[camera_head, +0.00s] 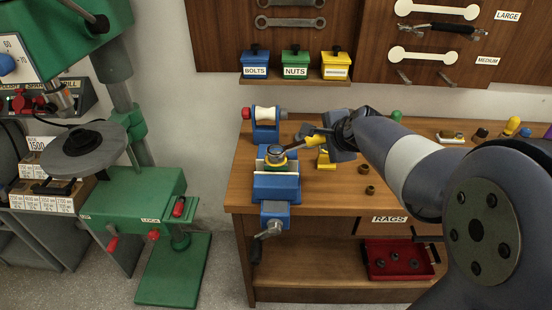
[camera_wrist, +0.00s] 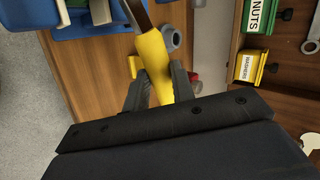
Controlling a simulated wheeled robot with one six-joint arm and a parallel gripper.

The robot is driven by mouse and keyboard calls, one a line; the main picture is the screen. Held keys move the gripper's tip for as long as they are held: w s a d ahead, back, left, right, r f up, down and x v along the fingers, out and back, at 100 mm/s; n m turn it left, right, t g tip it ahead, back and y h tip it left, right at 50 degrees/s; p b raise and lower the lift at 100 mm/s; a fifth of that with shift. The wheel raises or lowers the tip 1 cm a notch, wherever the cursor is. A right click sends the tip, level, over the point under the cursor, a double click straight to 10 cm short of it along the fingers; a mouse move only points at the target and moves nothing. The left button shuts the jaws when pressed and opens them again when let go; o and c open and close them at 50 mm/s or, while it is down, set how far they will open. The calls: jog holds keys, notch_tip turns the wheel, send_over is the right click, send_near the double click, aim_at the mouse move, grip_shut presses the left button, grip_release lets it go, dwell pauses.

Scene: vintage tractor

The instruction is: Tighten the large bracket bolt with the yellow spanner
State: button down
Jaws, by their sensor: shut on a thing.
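My gripper (camera_head: 328,141) is shut on the yellow handle of the spanner (camera_head: 314,141). In the wrist view the handle (camera_wrist: 152,58) lies between both fingers (camera_wrist: 158,84), and its grey metal shaft runs out of the top of the picture. In the head view the shaft points left to the large round bolt (camera_head: 276,154) on top of the blue vise (camera_head: 276,187). The spanner's head is at or beside the bolt; I cannot tell whether it fits around it. The bracket is hard to make out.
The wooden bench (camera_head: 336,195) has small dark nuts (camera_head: 364,169) on it, right of the vise. A yellow block (camera_head: 325,160) stands below my gripper. Blue, green and yellow bins (camera_head: 295,66) sit on the wall shelf. A green drill press (camera_head: 125,190) stands at left.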

jog(key=shift+r+p, duration=0.45)
jog(key=shift+r, duration=0.1)
jog(key=shift+r+p, duration=1.15)
jog(key=shift+r, duration=0.2)
notch_tip(320, 180, up, 4)
jog(key=p, duration=0.3)
jog(key=shift+p, duration=0.4)
